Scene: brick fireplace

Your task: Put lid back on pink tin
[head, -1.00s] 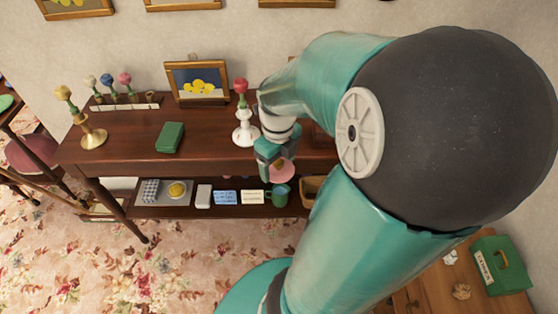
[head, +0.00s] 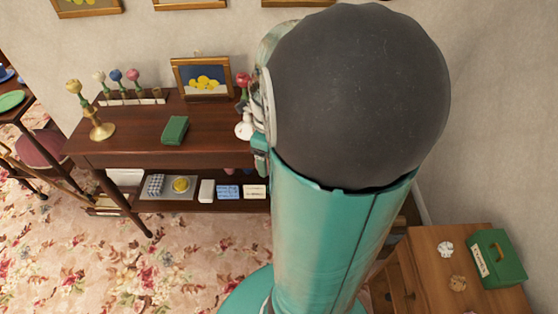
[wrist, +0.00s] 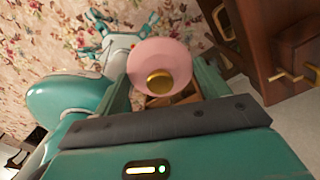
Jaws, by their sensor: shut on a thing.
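A round pink lid (wrist: 150,52) with a gold knob shows in the wrist view. My gripper (wrist: 162,84) is shut on it, with the teal fingers on either side of the knob. In the head view my arm hides the lid and most of my gripper; only a sliver of teal shows at the arm's left edge, in front of the dark table. I cannot make out the pink tin in either view.
A wooden cabinet (head: 425,262) with a green case (head: 497,258) stands at right.

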